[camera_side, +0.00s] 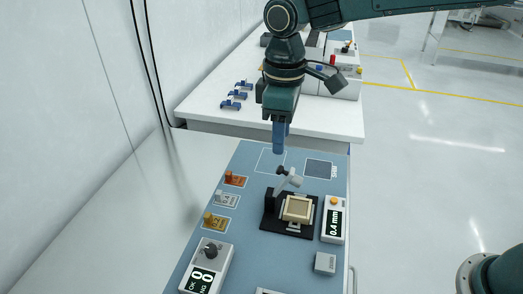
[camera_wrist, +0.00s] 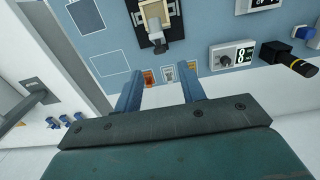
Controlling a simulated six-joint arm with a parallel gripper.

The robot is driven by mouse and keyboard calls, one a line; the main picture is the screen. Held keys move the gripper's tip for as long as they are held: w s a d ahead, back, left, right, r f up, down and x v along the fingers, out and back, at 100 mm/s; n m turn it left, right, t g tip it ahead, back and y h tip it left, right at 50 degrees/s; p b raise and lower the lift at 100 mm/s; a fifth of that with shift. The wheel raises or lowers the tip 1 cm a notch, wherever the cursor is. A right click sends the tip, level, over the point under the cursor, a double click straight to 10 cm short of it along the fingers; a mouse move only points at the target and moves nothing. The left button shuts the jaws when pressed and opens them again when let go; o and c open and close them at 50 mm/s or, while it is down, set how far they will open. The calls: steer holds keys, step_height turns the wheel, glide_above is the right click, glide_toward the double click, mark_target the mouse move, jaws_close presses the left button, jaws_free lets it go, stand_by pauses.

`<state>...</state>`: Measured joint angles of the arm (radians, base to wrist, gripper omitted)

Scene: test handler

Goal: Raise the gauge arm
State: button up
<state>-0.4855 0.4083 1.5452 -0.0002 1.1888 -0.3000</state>
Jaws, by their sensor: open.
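The gauge arm (camera_side: 287,181) is a light grey lever with a dark knob at its black post, on a black base (camera_side: 268,222). It slants above a beige square block (camera_side: 297,208) in a holder. In the wrist view, the gauge (camera_wrist: 155,28) is at the top, with its dark end toward me. My gripper (camera_side: 279,150) has blue fingers pointing down, above and behind the gauge, apart from it. In the wrist view my gripper (camera_wrist: 161,88) shows its two fingers spread with nothing between them.
Orange, grey and yellow labelled pieces (camera_side: 228,198) line the panel's left side. A dial box (camera_side: 207,266) stands at front left, a 0.4 mm display (camera_side: 334,220) at right, and a grey button box (camera_side: 325,263) in front. Blue clips (camera_side: 236,95) lie on the white table behind.

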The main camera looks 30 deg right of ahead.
mark_target(284, 183)
step_height(284, 183, down, 8)
steer(key=shift+r, duration=0.2)
stand_by(0.3)
jaws_close()
